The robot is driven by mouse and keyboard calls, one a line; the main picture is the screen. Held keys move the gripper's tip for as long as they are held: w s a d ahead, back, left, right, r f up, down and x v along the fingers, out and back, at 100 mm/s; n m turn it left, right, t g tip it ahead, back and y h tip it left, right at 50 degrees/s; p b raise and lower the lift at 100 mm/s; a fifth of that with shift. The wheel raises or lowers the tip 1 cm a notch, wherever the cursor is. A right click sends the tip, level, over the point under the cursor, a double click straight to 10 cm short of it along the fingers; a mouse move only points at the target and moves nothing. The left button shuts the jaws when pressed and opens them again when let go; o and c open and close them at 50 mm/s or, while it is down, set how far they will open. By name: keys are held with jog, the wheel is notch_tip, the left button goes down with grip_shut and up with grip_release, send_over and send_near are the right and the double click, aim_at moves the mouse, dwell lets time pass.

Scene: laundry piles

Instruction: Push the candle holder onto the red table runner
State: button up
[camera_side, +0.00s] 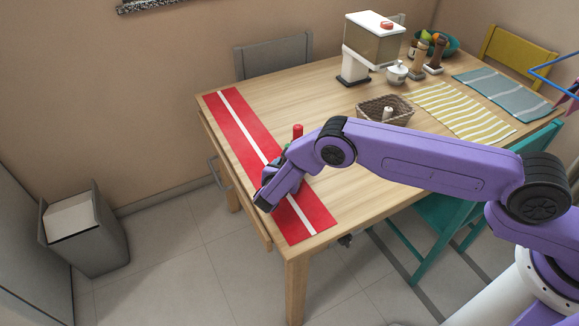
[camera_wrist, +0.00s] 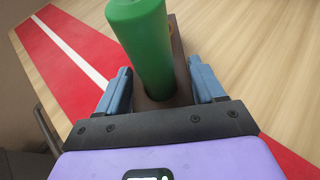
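The candle holder (camera_wrist: 181,60) is a brown block carrying a thick green candle (camera_wrist: 145,45) in the wrist view. In the side view, a red candle (camera_side: 298,131) rises behind my arm, with a bit of green beside it; my arm hides most of the holder. My gripper (camera_wrist: 158,66) is open, with one blue-grey finger on each side of the holder; I cannot tell whether either touches it. The red table runner (camera_side: 236,127), with a white stripe, lies along the table's left end. In the side view my gripper is low over the runner's inner side.
A wicker basket (camera_side: 372,113) stands right of the runner. A dispenser (camera_side: 373,45), a white pot (camera_side: 396,72) and wooden mills (camera_side: 416,60) stand at the back. Striped (camera_side: 462,112) and blue-grey (camera_side: 505,92) placemats lie right.

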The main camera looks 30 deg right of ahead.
jog(key=shift+s+a, duration=0.2)
jog(key=shift+a, duration=0.95)
jog(key=shift+s+a, duration=0.2)
jog(key=shift+a, duration=0.9)
jog(key=shift+s+a, duration=0.2)
jog(key=shift+a, duration=0.95)
jog(key=o, duration=1.3)
jog(key=shift+c, duration=0.2)
jog(key=v, duration=1.7)
jog(key=shift+s+r, duration=0.1)
jog(key=shift+r, duration=0.1)
